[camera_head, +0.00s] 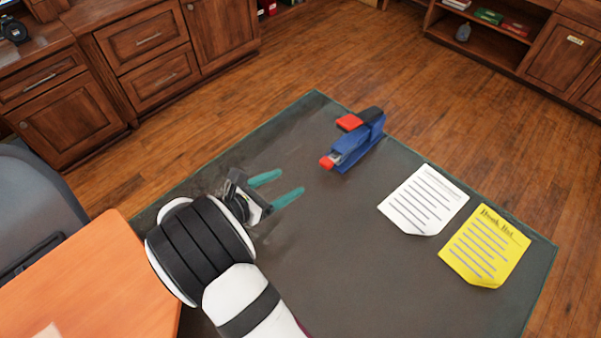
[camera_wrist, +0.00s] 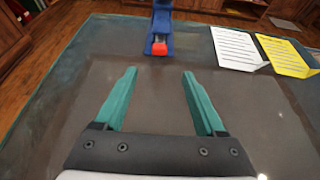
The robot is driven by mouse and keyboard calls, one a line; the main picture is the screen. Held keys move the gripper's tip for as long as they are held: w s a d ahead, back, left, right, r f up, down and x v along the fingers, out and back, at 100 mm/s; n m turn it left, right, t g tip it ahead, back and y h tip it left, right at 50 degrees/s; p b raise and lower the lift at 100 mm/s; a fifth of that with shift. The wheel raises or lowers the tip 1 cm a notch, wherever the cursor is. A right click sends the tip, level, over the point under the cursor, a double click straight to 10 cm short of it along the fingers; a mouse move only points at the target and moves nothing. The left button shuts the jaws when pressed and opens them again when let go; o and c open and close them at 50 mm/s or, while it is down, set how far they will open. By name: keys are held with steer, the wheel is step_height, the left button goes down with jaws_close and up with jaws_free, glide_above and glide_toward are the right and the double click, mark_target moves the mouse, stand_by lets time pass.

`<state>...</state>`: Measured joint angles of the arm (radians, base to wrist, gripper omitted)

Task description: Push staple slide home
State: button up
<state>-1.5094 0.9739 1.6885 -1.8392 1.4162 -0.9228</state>
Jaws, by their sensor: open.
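A blue stapler (camera_head: 362,141) with a black cap and red parts stands near the far corner of the dark table (camera_head: 310,265). A red end piece (camera_head: 327,162) on its near, lower-left end faces my gripper; I take it to be the end of the staple slide. My gripper (camera_head: 284,186), with two teal fingers, is open and empty, to the left and short of the stapler. In the wrist view the stapler (camera_wrist: 162,22) is cut off by the top edge, with its red end (camera_wrist: 159,49) ahead, roughly centred between the fingertips (camera_wrist: 158,72) and apart from them.
A white printed sheet (camera_head: 424,199) and a yellow printed sheet (camera_head: 485,245) lie to the right of the stapler. An orange surface (camera_head: 90,285) is at the lower left. The table between my gripper and the stapler is clear.

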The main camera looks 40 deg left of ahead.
steer(key=shift+s+r, duration=0.15)
steer(key=shift+s, duration=0.25)
glide_toward(324, 165)
steer(key=x, duration=0.8)
steer(key=shift+w+a, duration=0.1)
steer(key=shift+a, duration=0.05)
jaws_close()
stand_by(1.1)
